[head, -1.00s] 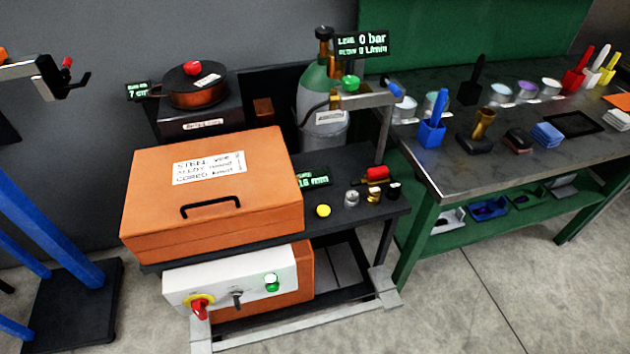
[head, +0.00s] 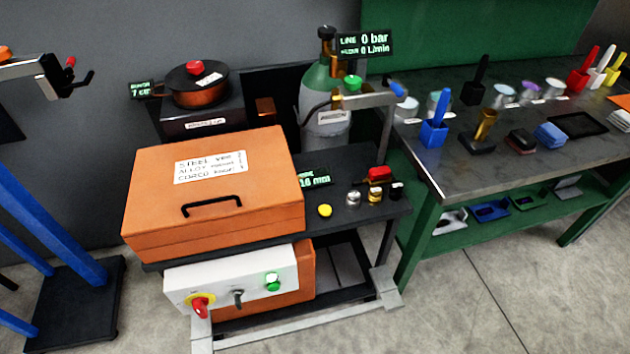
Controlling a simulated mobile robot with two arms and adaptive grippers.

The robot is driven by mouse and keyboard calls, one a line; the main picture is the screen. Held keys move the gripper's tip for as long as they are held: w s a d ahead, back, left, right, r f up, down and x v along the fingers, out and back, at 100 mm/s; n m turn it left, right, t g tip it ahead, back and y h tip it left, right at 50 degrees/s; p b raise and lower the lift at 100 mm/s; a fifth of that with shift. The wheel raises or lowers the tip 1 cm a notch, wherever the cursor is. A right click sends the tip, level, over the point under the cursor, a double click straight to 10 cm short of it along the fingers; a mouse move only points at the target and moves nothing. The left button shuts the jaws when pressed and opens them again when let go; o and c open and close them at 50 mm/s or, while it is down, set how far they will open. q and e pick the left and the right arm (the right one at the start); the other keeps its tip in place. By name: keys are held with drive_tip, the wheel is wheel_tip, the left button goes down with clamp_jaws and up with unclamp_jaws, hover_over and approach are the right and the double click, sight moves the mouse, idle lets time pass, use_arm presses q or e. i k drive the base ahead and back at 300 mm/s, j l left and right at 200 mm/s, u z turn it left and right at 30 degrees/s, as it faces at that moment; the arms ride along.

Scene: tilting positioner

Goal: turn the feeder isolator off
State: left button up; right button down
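A red rotary handle on a yellow plate (head: 200,303) sits at the left end of a white control panel (head: 215,278), low on the cart. It looks like the isolator. The handle's grip points roughly downward; the lettering around it is too small to read. A small toggle switch (head: 238,297) is in the middle of the panel. A green lamp (head: 272,281) at its right looks lit. Neither of my grippers shows in the head view.
An orange box (head: 250,205) with a black handle sits on the dark cart above the panel. A gas cylinder (head: 325,90) stands behind. A workbench (head: 470,170) with tools is at right, blue legs (head: 60,230) at left. Floor before the panel looks clear.

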sight(199, 304)
drive_tip(key=u, duration=1.2)
